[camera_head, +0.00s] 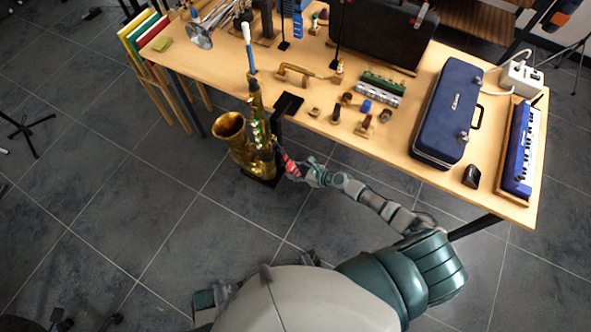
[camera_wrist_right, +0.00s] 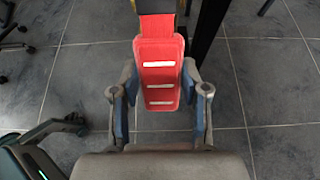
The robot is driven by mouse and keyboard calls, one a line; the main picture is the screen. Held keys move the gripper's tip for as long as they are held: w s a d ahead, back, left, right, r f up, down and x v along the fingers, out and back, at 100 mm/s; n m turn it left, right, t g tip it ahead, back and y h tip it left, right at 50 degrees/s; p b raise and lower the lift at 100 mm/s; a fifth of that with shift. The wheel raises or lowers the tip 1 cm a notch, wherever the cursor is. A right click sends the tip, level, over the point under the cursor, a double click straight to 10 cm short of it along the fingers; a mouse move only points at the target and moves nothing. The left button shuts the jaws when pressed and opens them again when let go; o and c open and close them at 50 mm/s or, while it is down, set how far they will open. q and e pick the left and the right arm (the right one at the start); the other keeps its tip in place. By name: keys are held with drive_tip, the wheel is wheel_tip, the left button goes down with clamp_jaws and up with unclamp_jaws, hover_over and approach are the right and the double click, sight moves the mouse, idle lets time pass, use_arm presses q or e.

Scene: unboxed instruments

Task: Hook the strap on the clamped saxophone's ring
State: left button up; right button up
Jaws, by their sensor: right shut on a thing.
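The golden saxophone (camera_head: 238,150) stands upright in front of the table's near edge, its bell to the left. Its ring is too small to make out. The red strap (camera_head: 290,165) is in my right gripper (camera_head: 298,171), just right of the saxophone's body. In the right wrist view the strap's red pad (camera_wrist_right: 160,83) with pale bars stands between the two fingers of my right gripper (camera_wrist_right: 160,95). The fingers are closed in on the pad. The strap's far end is cut off by the top of that view. I cannot make out my left gripper.
The wooden table (camera_head: 400,165) holds a blue case (camera_head: 450,112), a small keyboard (camera_head: 521,150), a black case (camera_head: 375,35) and several small parts. A dark stand plate (camera_head: 288,104) is at its near edge. Tiled floor left of the saxophone is clear.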

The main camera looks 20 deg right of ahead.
use_arm(q)
drive_tip(key=shift+d, duration=0.1)
use_arm(e)
drive_tip(key=shift+d, duration=0.1)
drive_tip(key=o, duration=1.2)
drive_tip(key=shift+o, duration=0.2)
use_arm(q)
drive_tip(key=shift+r, duration=0.1)
use_arm(e)
drive_tip(key=v, duration=1.2)
drive_tip(key=shift+f, duration=0.1)
use_arm(q)
drive_tip(key=s+f+p, duration=0.3)
drive_tip(key=f, duration=0.4)
drive_tip(key=shift+s+a, duration=0.35)
use_arm(e)
drive_tip(key=s+a+f+n+g+h, duration=0.3)
drive_tip(key=s+f+n, duration=0.8)
drive_tip(key=n, duration=0.4)
drive_tip(key=s+a+f+n+g+h, duration=0.3)
drive_tip(key=s+f+n, duration=0.8)
drive_tip(key=n, duration=0.4)
drive_tip(key=shift+s+f+n+g+h, duration=0.35)
drive_tip(key=shift+s+g+h, duration=0.5)
drive_tip(key=shift+g, duration=0.35)
